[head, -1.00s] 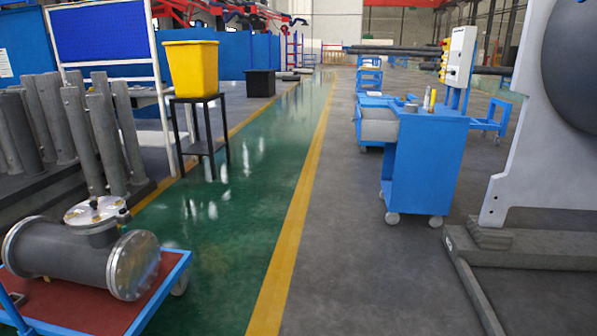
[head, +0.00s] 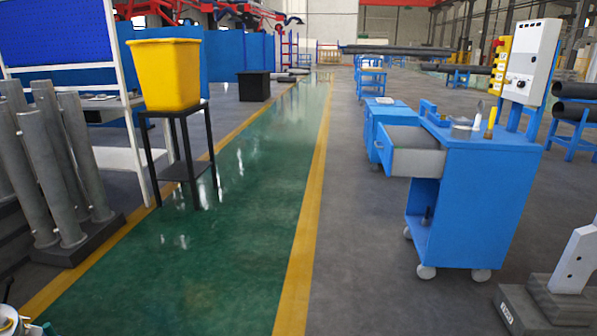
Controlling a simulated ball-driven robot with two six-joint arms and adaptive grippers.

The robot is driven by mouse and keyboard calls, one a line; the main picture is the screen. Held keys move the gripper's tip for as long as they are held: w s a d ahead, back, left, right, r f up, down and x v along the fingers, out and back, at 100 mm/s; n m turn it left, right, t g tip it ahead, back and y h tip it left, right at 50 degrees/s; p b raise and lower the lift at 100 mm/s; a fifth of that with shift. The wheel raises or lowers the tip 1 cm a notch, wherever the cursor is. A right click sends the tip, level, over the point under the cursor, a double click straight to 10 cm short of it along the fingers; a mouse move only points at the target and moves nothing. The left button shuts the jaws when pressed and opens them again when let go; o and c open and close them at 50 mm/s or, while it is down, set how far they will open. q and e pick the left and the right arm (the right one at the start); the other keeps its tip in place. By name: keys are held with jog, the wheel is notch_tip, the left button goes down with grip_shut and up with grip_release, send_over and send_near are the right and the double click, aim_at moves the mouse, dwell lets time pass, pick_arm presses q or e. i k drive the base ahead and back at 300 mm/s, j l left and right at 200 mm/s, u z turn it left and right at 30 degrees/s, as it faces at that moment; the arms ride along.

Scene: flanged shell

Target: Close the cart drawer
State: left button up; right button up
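The blue cart (head: 482,200) stands on wheels on the grey floor, right of the yellow line. Its grey drawer (head: 410,162) sticks out from the cart's left side, below the top. The drawer is pulled out and I see its open top. A control box on a post, a yellow item and some small metal things are at the cart's top. Neither of my grippers shows in the head view.
A yellow bin (head: 167,75) sits on a black stand (head: 180,150) at left. Grey posts (head: 55,160) stand nearer left. A grey base (head: 545,310) is at lower right. Grey floor before the cart is free.

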aim_at(423, 155)
jog(key=i+j+z, duration=0.1)
jog(key=i+z, duration=0.2)
jog(key=i, duration=0.15)
jog(key=i+j+z, duration=0.3)
jog(key=i, duration=0.15)
jog(key=i+j+z, duration=0.3)
jog(key=i, duration=0.15)
jog(key=i+z, duration=0.2)
jog(key=i, duration=0.4)
jog(key=i+j+z, duration=0.2)
jog(key=i, duration=0.35)
